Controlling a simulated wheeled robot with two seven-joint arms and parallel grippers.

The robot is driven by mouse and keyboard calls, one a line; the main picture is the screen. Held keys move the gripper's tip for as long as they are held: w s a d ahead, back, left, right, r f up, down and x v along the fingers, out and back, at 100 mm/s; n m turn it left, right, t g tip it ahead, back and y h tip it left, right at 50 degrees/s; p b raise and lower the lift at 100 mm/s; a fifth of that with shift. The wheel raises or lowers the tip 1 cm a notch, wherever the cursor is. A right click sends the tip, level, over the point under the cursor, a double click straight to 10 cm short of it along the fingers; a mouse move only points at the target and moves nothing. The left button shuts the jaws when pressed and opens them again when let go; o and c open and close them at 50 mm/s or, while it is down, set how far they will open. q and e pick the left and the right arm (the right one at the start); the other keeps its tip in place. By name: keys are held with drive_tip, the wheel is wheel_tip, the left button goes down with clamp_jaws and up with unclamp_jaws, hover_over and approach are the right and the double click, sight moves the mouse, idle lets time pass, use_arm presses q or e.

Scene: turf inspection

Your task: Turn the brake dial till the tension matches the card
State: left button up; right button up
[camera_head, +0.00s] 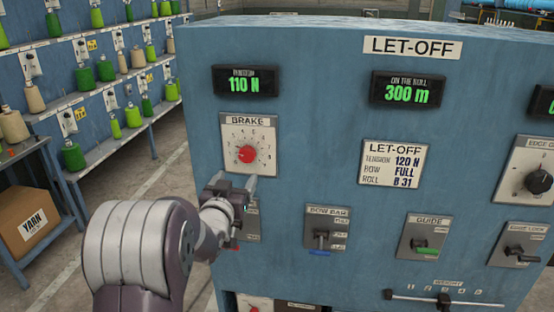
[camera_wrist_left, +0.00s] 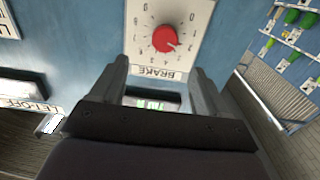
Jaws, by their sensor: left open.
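The brake dial (camera_head: 246,154) is a red knob on a pale plate marked BRAKE, on the blue panel. It also shows in the left wrist view (camera_wrist_left: 165,39), beyond my fingertips. The tension display (camera_head: 244,82) above it reads 110 N. The LET-OFF card (camera_head: 394,163) reads tension 120 N, bow full, roll B 31. My left gripper (camera_head: 235,183) is open just below the dial in the head view. Its two fingers (camera_wrist_left: 159,72) stand apart with nothing between them, and the knob looks clear of them. My right gripper is not in view.
A second display (camera_head: 408,90) reads 300 m. Below are the bow bar switch (camera_head: 322,238), the guide switch (camera_head: 424,247) and a weight slider (camera_head: 444,299). A black edge knob (camera_head: 538,181) is at the right. Shelves with yarn cones (camera_head: 106,71) stand at the left.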

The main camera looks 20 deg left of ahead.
sight(246, 157)
use_arm(q)
drive_tip(key=p+x, duration=0.1)
drive_tip(key=x, duration=0.7)
drive_tip(key=p+x, duration=0.1)
drive_tip(key=x, duration=0.2)
drive_tip(key=shift+w+a+p, duration=0.3)
drive_tip(key=shift+a, duration=0.15)
drive_tip(key=shift+w+a, duration=0.15)
drive_tip(key=shift+w, duration=0.2)
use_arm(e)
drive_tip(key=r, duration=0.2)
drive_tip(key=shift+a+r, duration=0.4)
use_arm(q)
drive_tip(key=c, duration=1)
drive_tip(key=f+m+b, duration=0.1)
drive_tip(key=b, duration=0.2)
drive_tip(key=shift+m, duration=0.4)
drive_tip(key=shift+c, duration=0.2)
drive_tip(key=shift+r+m+b, duration=0.2)
drive_tip(key=shift+m+b, duration=0.2)
drive_tip(key=shift+b, duration=0.1)
drive_tip(key=shift+r, duration=0.2)
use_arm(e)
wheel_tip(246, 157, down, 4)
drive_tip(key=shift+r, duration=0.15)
